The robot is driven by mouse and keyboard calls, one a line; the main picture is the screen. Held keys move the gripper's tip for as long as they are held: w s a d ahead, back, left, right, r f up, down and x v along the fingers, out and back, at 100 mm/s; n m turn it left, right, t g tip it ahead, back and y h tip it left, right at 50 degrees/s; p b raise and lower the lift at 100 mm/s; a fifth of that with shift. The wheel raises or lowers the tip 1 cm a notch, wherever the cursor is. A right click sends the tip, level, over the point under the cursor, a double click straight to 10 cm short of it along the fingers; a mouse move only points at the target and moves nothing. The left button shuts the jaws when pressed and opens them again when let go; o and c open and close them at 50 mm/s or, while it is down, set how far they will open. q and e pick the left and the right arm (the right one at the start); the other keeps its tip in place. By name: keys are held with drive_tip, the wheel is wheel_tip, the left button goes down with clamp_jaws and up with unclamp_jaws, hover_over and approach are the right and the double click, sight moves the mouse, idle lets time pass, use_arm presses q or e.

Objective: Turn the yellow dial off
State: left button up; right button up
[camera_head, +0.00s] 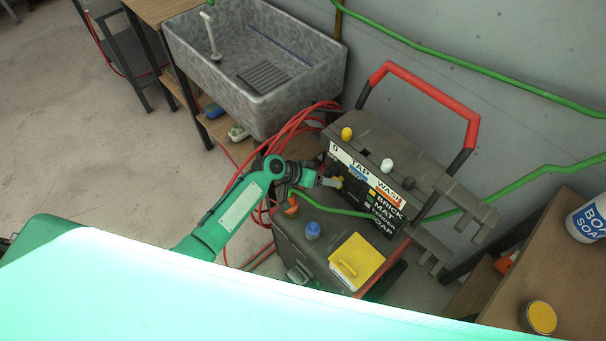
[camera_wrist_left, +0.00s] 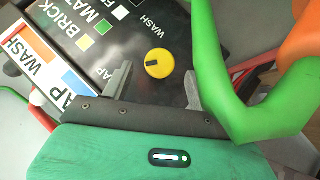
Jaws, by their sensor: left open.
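The yellow dial (camera_wrist_left: 159,64) is on the black front panel of the washer machine (camera_head: 398,152). It is round and has a short dark mark on its left part in the left wrist view. In the head view the dial (camera_head: 338,182) is small and partly hidden by my left gripper (camera_head: 328,181). My left gripper (camera_wrist_left: 158,74) is open, with one grey finger on each side of the dial in the left wrist view. I cannot tell whether the fingers touch it. My right gripper is not in view.
Yellow, white and black knobs stand on the machine's top. A green hose (camera_wrist_left: 225,100) passes close to my left gripper on the right in the wrist view. Red hoses (camera_head: 300,122) lie by the stone sink (camera_head: 290,105). A wooden bench (camera_head: 572,275) stands at right.

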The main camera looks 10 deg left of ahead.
use_arm(q)
drive_tip(key=v, duration=1)
drive_tip(key=shift+b, duration=0.35)
